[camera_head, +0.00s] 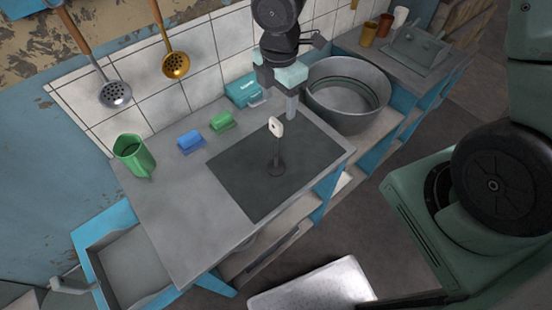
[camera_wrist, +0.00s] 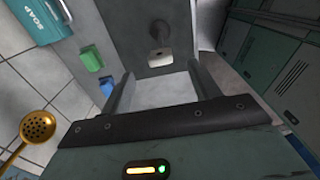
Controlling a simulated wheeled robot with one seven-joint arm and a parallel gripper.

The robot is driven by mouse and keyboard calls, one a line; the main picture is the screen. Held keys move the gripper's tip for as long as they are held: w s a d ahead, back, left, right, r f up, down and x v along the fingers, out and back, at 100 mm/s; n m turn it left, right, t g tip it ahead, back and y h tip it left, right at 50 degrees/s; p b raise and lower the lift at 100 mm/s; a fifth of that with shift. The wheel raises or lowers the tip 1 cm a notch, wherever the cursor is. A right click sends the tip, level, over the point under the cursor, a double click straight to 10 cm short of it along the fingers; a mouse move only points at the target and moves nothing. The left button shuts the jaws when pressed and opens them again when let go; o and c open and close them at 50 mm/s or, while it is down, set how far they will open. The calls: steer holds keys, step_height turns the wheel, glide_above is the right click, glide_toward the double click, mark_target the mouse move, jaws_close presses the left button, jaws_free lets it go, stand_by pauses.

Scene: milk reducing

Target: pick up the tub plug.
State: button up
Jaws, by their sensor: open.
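The tub plug (camera_head: 277,128) stands on a dark panel in the grey counter, with a pale loop handle on top, a thin stem and a dark round base. It also shows in the wrist view (camera_wrist: 160,57), beyond the fingertips and roughly between them. My gripper (camera_head: 291,108) is open and empty, above the back of the panel, beside the plug and apart from it. Its two dark fingers show in the wrist view (camera_wrist: 162,74) with a clear gap between them.
A blue sponge (camera_head: 191,140) and a green sponge (camera_head: 222,121) lie left of the dark panel (camera_head: 238,182). A teal soap box (camera_head: 243,90) stands at the tiled wall. A green pitcher (camera_head: 132,157) is far left, and a large grey tub (camera_head: 345,108) is close on the right.

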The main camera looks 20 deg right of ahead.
mark_target(276, 133)
step_height(276, 133, down, 6)
steer(key=shift+f, duration=0.1)
steer(key=shift+s+a+f+p, duration=0.1)
steer(key=shift+f+p, duration=0.15)
steer(key=shift+f, duration=0.65)
steer(key=shift+w+a+f+p, duration=0.15)
steer(key=shift+f+p, duration=0.1)
steer(key=shift+f, duration=0.6)
steer(key=shift+s+a+f+p, duration=0.15)
steer(key=shift+f+p, duration=0.1)
steer(key=shift+f, duration=0.65)
jaws_close()
